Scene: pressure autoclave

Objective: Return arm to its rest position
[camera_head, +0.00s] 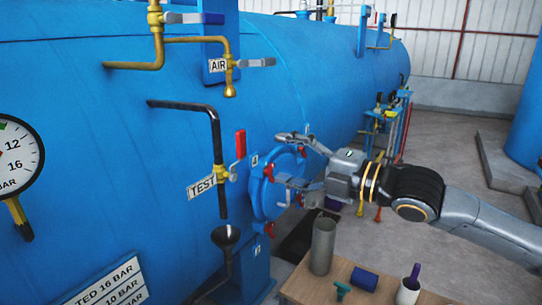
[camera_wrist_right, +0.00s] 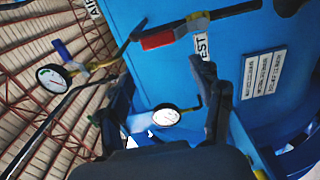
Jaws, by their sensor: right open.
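My right gripper (camera_head: 279,158) is open and appears empty in the head view. My right arm comes in from the right edge, and the gripper points left. Its fingers overlap the round blue flanged port (camera_head: 260,199) on the side of the big blue tank (camera_head: 110,120). I cannot tell whether they touch it. In the right wrist view the two dark fingers stand apart, with the blue tank (camera_wrist_right: 160,30) and a white dial gauge (camera_wrist_right: 167,115) behind them. My left gripper is not in view.
A red-handled valve (camera_head: 240,143) by the TEST label (camera_head: 201,187) and a black funnel (camera_head: 226,237) stick out left of the port. Floor shows at right.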

